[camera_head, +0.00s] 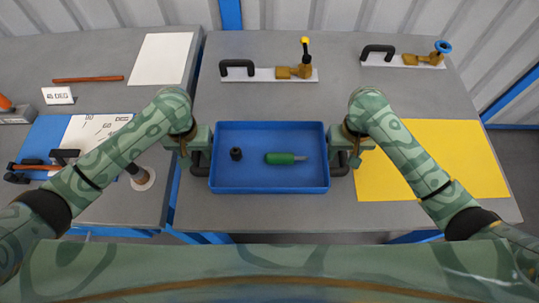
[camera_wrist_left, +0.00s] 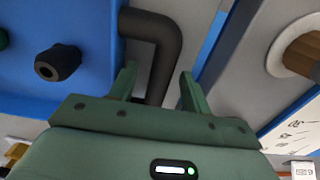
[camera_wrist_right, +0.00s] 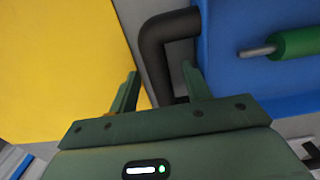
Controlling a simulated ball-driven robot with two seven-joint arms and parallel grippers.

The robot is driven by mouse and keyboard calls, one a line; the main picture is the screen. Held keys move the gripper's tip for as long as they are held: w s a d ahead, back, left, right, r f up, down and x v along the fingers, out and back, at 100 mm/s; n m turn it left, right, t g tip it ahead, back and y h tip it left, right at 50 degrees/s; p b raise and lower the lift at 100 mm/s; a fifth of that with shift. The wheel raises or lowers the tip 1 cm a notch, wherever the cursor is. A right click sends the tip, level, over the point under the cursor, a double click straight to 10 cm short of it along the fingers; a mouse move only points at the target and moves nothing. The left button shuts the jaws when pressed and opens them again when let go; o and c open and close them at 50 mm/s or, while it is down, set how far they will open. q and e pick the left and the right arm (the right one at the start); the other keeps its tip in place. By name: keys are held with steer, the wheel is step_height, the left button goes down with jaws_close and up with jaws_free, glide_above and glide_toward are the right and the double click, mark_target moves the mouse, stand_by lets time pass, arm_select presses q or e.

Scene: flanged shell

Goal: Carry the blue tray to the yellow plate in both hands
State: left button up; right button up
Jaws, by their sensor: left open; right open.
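The blue tray (camera_head: 270,180) lies on the grey table between my two grippers, with a dark handle on each short side. A black knob-like part (camera_head: 236,154) and a green-handled tool (camera_head: 285,158) lie in it. The yellow plate (camera_head: 440,160) lies flat to the right of the tray. My left gripper (camera_head: 190,150) is open at the tray's left handle (camera_wrist_left: 155,45), which passes between its fingers (camera_wrist_left: 155,85). My right gripper (camera_head: 350,150) is open at the tray's right handle (camera_wrist_right: 165,55), which shows between its fingers (camera_wrist_right: 160,85).
Two fixtures with black handles stand at the back: one with a yellow knob (camera_head: 304,45), one with a blue ring (camera_head: 443,47). A side table (camera_head: 90,90) on the left holds a white sheet (camera_head: 160,58), a sign (camera_head: 58,95) and tools. A narrow gap separates the tables.

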arm_select(q)
jaws_close()
arm_select(e)
jaws_close()
arm_select(q)
steer(key=shift+r, duration=0.15)
arm_select(e)
steer(key=shift+r, duration=0.15)
